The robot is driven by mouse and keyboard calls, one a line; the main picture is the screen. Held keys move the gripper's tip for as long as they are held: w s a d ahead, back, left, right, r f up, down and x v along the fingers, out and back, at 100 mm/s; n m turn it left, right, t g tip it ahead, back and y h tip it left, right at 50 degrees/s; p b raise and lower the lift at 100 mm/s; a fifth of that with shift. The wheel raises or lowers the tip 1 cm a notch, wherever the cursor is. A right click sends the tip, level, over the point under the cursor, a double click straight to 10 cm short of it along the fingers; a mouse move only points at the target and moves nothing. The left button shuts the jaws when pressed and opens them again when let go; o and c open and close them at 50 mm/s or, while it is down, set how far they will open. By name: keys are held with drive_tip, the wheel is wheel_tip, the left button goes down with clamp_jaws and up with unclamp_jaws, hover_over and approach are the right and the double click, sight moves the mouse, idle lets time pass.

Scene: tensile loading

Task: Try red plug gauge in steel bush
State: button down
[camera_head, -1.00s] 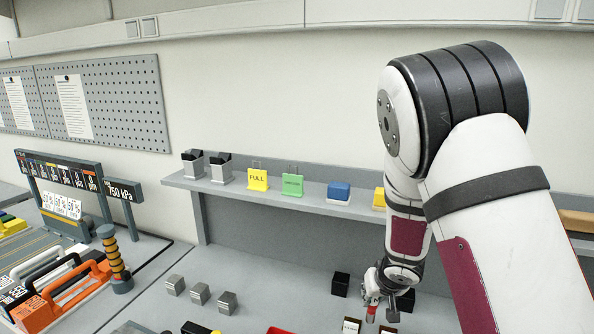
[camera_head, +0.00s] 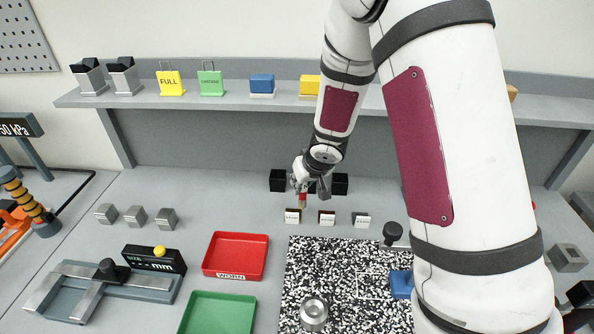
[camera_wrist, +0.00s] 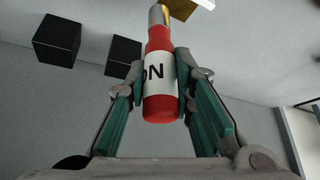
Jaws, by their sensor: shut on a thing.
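My gripper (camera_wrist: 163,95) is shut on the red plug gauge (camera_wrist: 160,108), which has a white label band and a metal end pointing away from my palm. In the head view my gripper (camera_head: 302,186) holds the red plug gauge (camera_head: 303,200) roughly upright, near the row of black blocks at the back of the bench. A steel bush (camera_head: 313,312), a short round metal ring, sits on the speckled mat (camera_head: 345,258) at the front. My gripper is well behind it and apart from it.
Black blocks (camera_head: 278,180) and small label cards (camera_head: 326,219) stand by the gripper. A red tray (camera_head: 236,256) and green tray (camera_head: 218,314) lie left of the mat. A black knob (camera_head: 392,232) and blue block (camera_head: 401,284) are at the right. A shelf (camera_head: 225,96) runs behind.

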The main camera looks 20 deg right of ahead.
drive_tip(key=shift+s+a+r+n+y, duration=0.4)
drive_tip(key=shift+a+r+n, duration=0.05)
drive_tip(key=shift+r+n, duration=0.25)
drive_tip(key=s+a+r+n+g+y+p, duration=0.1)
drive_tip(key=s+a+r+n+g+p, duration=0.15)
drive_tip(key=s+n, duration=0.6)
drive_tip(key=s+a+r+n+g+y+p, duration=0.1)
drive_tip(key=s+r+n+g+y+p, duration=0.25)
drive_tip(key=s, duration=0.85)
drive_tip(key=s+a+r+n+g+h+p, duration=0.1)
drive_tip(key=s+a+r+n+g, duration=0.2)
drive_tip(key=s+n, duration=0.6)
drive_tip(key=shift+m, duration=0.5)
drive_tip(key=f+b, duration=0.2)
drive_tip(key=f, duration=0.1)
drive_tip(key=f+b, duration=0.1)
drive_tip(key=f, duration=0.1)
drive_tip(key=shift+s+d+f, duration=0.1)
drive_tip(key=shift+s+d, duration=0.25)
drive_tip(key=shift+s, duration=0.05)
drive_tip(key=shift+f, duration=0.45)
idle(0.5)
